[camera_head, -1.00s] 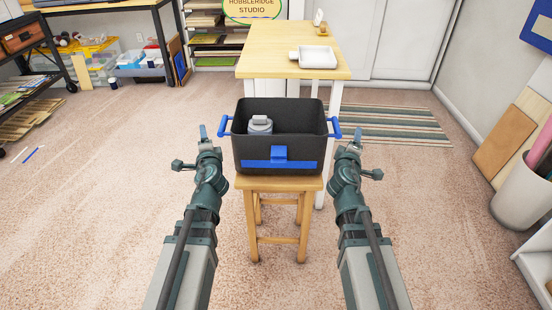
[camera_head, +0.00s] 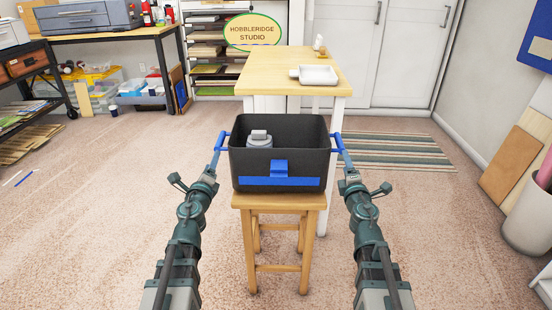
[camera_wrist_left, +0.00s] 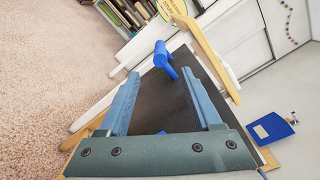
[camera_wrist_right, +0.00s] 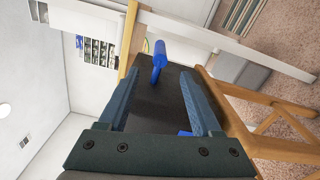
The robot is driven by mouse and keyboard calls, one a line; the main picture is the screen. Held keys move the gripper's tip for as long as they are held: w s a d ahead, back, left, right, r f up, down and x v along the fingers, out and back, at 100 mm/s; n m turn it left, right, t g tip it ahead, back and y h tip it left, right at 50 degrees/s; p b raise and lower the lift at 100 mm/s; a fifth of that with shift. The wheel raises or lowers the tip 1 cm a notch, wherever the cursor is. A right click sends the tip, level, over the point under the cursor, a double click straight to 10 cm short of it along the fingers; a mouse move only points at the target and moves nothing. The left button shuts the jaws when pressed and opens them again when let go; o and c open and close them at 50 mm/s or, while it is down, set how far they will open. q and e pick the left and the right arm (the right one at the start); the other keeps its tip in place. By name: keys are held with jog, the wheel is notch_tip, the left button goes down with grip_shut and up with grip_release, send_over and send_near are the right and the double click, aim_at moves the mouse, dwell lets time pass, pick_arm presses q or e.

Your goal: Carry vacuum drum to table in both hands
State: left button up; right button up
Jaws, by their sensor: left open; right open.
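The vacuum drum is a dark open-topped bin (camera_head: 240,165) with blue side handles and a blue front latch. It stands upright on a wooden stool (camera_head: 279,202), with a grey part (camera_head: 259,140) inside. The table (camera_head: 280,73) with a pale wooden top is behind it. My left gripper (camera_head: 220,142) is open at the left handle; in the left wrist view that handle (camera_wrist_left: 163,57) shows ahead, between the open fingers. My right gripper (camera_head: 341,144) is open at the right handle; in the right wrist view that handle (camera_wrist_right: 158,60) lies ahead between the fingers. Contact with the handles cannot be told.
A white tray (camera_head: 318,75) and a small bottle (camera_head: 318,42) are on the table; its left part is clear. A striped rug (camera_head: 390,152) lies at right behind the stool. A white bin (camera_head: 530,220) stands far right. Carpet is open at left.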

aim_at(220, 142)
pick_arm(q)
jog(key=w, duration=1.3)
jog(key=shift+w+d, duration=0.1)
jog(key=shift+w, duration=0.2)
pick_arm(e)
jog(key=w, duration=1.3)
jog(key=shift+w, duration=0.3)
pick_arm(q)
jog(key=shift+c, duration=0.3)
pick_arm(e)
jog(key=shift+c, duration=0.3)
pick_arm(q)
grip_shut()
pick_arm(e)
jog(key=shift+d, duration=0.1)
grip_shut()
pick_arm(q)
jog(key=shift+s, duration=0.1)
